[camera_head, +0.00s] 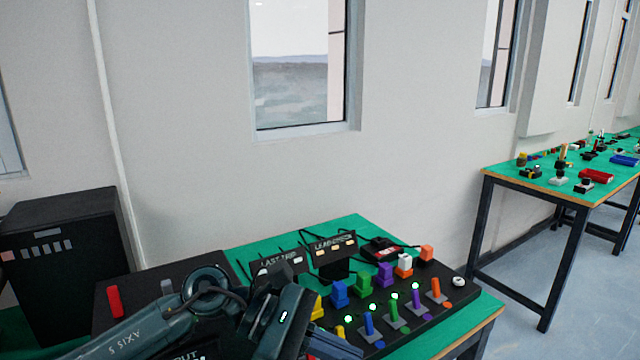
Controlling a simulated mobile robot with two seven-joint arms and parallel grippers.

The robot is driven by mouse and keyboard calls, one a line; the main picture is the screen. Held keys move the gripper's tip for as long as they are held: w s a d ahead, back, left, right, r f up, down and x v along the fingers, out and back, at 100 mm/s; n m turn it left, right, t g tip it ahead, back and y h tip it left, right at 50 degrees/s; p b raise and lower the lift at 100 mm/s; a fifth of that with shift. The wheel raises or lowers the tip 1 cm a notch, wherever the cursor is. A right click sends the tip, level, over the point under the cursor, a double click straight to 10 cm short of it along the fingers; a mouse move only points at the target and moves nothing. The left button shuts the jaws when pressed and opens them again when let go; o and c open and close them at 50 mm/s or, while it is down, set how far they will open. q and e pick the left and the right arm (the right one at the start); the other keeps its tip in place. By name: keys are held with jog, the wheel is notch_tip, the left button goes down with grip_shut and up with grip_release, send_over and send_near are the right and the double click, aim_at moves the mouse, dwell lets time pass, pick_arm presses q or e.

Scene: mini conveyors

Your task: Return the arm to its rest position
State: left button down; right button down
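My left arm comes in from the lower left, over the near side of a green-topped table (345,228). Its wrist and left gripper (325,345) are at the bottom centre, in front of a black control panel (445,292). The fingers are dark and cut by the bottom edge of the picture, so I cannot tell whether they are open or shut. The gripper is left of the small levers and close to a yellow block (318,306); I cannot tell whether they touch. My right gripper is out of view.
The panel carries blue (340,294), green (362,284), purple (385,274) and orange (426,253) blocks and coloured levers. Two labelled black boxes (332,247) stand behind. A dark cabinet (62,265) is at left. Another cluttered table (500,172) is at right, beyond open floor.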

pick_arm(q)
jog(key=s+a+f+m+t+y, duration=0.1)
jog(key=a+f+m+t+y, duration=0.4)
jog(key=f+m+t, duration=0.5)
jog(key=s+a+f+m+t+y, duration=0.1)
jog(key=a+f+m+t+y, duration=0.2)
jog(key=a+f+m+t, duration=0.7)
jog(key=s+a+f+n+g+y, duration=0.2)
jog(key=s+f+n+g, duration=0.2)
jog(key=s, duration=0.5)
notch_tip(320, 180, down, 4)
jog(key=g+p, duration=0.1)
jog(key=g, duration=0.1)
jog(key=shift+s+r+g, duration=0.25)
jog(key=shift+s+g, duration=0.1)
jog(key=shift+g, duration=0.05)
jog(key=shift+a, duration=0.1)
dwell(0.4)
